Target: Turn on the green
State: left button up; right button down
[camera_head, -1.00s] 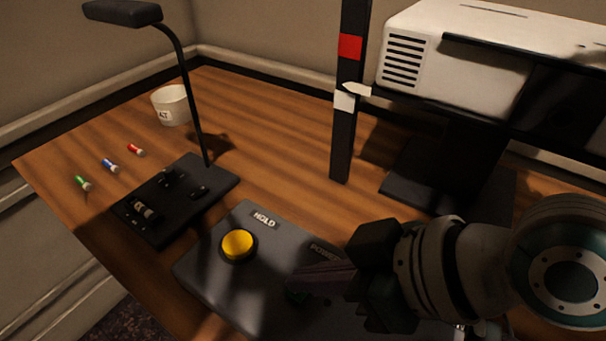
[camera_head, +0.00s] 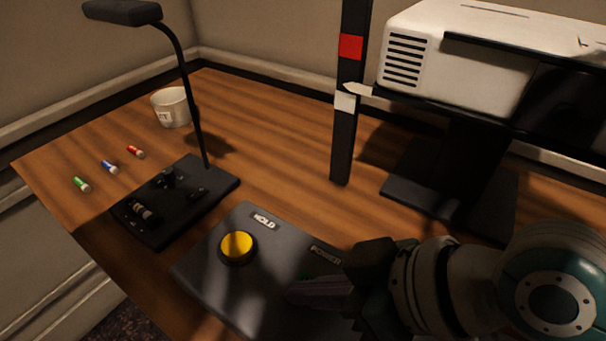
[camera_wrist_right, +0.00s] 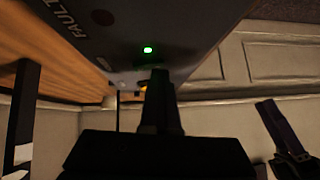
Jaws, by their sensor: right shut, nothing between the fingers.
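A dark control panel (camera_head: 215,290) lies at the front of the desk, with a yellow button (camera_head: 237,246) by its HOLD label and a POWER label (camera_head: 326,255). My right gripper (camera_head: 296,291) is shut and empty, low over the panel below the POWER label, and hides what lies under it. In the right wrist view, a small green light (camera_wrist_right: 148,50) glows on the panel just past the right fingertips (camera_wrist_right: 160,72). I cannot tell whether they touch the panel. A dark shape at that view's right edge may be my left gripper (camera_wrist_right: 285,135); its fingers are unclear.
A black desk lamp (camera_head: 190,105) stands behind the panel on the left. Green (camera_head: 82,184), blue (camera_head: 109,166) and red (camera_head: 136,151) small pieces lie near a white cup (camera_head: 171,107). A black post (camera_head: 342,130) and a white machine (camera_head: 415,50) stand behind.

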jog(key=shift+w+d, duration=0.1)
jog(key=shift+d, duration=0.05)
jog(key=shift+w+d, duration=0.1)
jog(key=shift+w, duration=0.1)
jog(key=shift+w+d+r, duration=0.2)
jog(key=shift+w, duration=0.1)
jog(key=r+p, duration=0.5)
jog(key=shift+s+a+r, duration=0.15)
jog(key=shift+s+r, duration=0.05)
jog(key=shift+s, duration=0.05)
jog(key=s+p+v, duration=0.1)
jog(key=v, duration=0.8)
jog(key=shift+s+a+f+p, duration=0.2)
jog(key=shift+s+f+p, duration=0.15)
jog(key=shift+s, duration=0.05)
